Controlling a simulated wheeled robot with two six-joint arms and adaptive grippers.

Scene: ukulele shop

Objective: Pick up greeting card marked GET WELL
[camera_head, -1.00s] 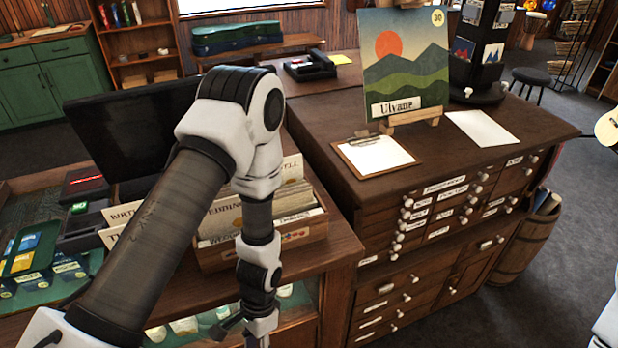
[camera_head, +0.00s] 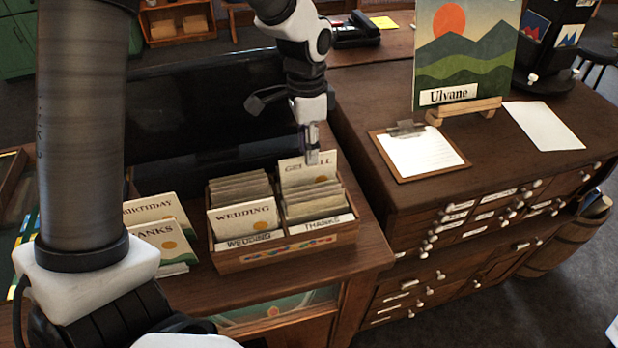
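The GET WELL card (camera_head: 300,180) is cream with dark lettering and an orange spot. It stands upright at the back of the right compartment of the wooden card box (camera_head: 262,256), higher than the cards before it. My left gripper (camera_head: 312,155) points down at the card's top edge, and a fingertip overlaps the middle of the lettering. The fingers are seen nearly edge-on, so I cannot tell whether they are open or closed on the card. My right gripper is out of view.
WEDDING cards (camera_head: 243,217) fill the left compartment. A dark screen (camera_head: 185,115) is behind.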

